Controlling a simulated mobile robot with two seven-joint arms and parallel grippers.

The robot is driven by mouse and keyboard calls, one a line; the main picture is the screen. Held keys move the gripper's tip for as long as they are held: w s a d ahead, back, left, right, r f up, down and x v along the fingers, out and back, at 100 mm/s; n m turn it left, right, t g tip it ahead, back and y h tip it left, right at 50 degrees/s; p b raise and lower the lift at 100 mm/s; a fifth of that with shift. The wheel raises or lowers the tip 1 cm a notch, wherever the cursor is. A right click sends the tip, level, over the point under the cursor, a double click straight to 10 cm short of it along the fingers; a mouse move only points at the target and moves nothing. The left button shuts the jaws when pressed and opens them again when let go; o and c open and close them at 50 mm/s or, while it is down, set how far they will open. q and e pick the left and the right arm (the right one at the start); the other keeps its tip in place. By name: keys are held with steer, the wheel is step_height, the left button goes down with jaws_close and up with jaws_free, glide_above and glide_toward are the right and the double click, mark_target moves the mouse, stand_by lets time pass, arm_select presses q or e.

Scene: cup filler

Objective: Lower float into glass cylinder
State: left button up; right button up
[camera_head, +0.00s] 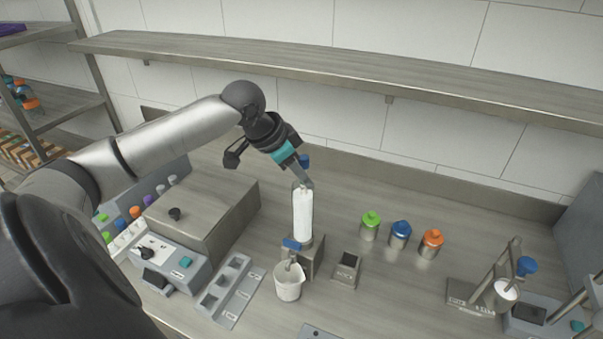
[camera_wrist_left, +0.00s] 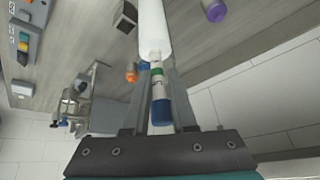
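The white cylinder (camera_head: 303,218) stands upright on a small metal stand with a blue valve handle (camera_head: 291,244). It also shows at the top of the left wrist view (camera_wrist_left: 153,30). My left gripper (camera_head: 302,184) is right above the cylinder's top. In the left wrist view, its fingers (camera_wrist_left: 157,78) close around the float (camera_wrist_left: 161,112), a slim piece with a blue end, a pale middle and a green band. The float's other end is at the cylinder's mouth; whether it is inside is hard to tell. My right gripper is not in view.
A white beaker (camera_head: 288,283) stands in front of the cylinder. Green (camera_head: 370,224), blue (camera_head: 400,233) and orange (camera_head: 431,241) lidded containers stand to the right. A metal box (camera_head: 209,208) is to the left. A shelf (camera_head: 340,70) runs along the wall above.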

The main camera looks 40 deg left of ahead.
arm_select(q)
steer(key=o, duration=0.5)
steer(key=shift+f, duration=0.2)
steer(key=shift+c, duration=0.2)
steer(key=shift+s+d+f, duration=0.1)
steer(key=shift+d, duration=0.05)
steer(key=shift+s, duration=0.1)
steer(key=v, duration=1.5)
steer(key=shift+w+a+r, duration=0.25)
steer(key=shift+a+r, duration=0.1)
steer(key=shift+r, duration=0.1)
